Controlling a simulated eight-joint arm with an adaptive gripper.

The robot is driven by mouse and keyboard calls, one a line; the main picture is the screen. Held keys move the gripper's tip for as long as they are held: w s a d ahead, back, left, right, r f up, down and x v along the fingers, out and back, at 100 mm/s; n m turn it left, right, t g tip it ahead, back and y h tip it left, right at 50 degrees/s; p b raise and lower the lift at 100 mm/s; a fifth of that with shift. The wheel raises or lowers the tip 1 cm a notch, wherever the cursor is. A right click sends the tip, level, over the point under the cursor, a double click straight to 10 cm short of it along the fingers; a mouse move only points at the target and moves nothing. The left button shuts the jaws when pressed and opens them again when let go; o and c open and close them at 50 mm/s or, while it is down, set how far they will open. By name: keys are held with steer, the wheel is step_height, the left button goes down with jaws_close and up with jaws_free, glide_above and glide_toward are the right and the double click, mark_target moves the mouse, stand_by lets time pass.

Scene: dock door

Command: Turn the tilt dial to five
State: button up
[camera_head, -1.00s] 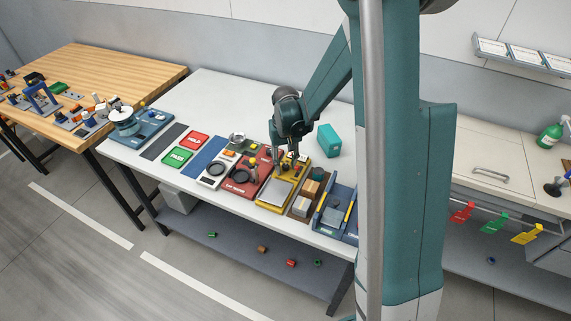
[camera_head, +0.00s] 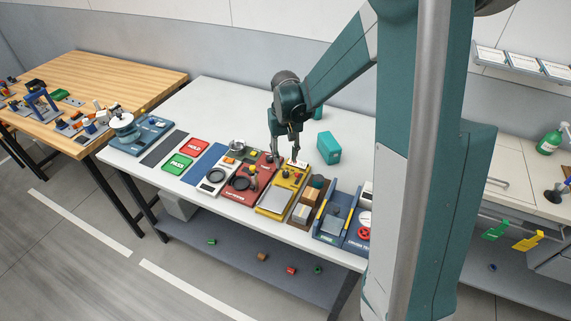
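A yellow station (camera_head: 270,209) with a grey plate stands on the white bench, with small knobs (camera_head: 286,175) and a white label at its far end. I cannot read the markings, so I cannot tell which knob is the tilt dial or where it points. My gripper (camera_head: 286,160) points down at the far end of the red and yellow stations. Its two fingers are apart with nothing visible between them. It appears just above or behind the knobs; whether it touches anything cannot be told.
A red station (camera_head: 233,196) stands left of the yellow one, and a brown tray with boxes (camera_head: 301,213) to its right. Blue stations (camera_head: 327,230) stand further right, partly behind my column. A teal box (camera_head: 327,148) stands behind. The back left of the white bench (camera_head: 215,105) is clear.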

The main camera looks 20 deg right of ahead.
steer(key=shift+r, duration=2.2)
steer(key=shift+s+r, duration=0.1)
steer(key=s+a+r+t+b, duration=0.1)
steer(key=s+a+r+t, duration=0.2)
steer(key=s+r, duration=0.85)
steer(key=s+a+n+t+b, duration=0.1)
steer(key=s+t, duration=0.3)
steer(key=s, duration=1.2)
steer(key=shift+s+a+r+b, duration=0.25)
steer(key=shift+a+r+b, duration=0.05)
steer(key=shift+a, duration=0.6)
steer(key=shift+o, duration=0.2)
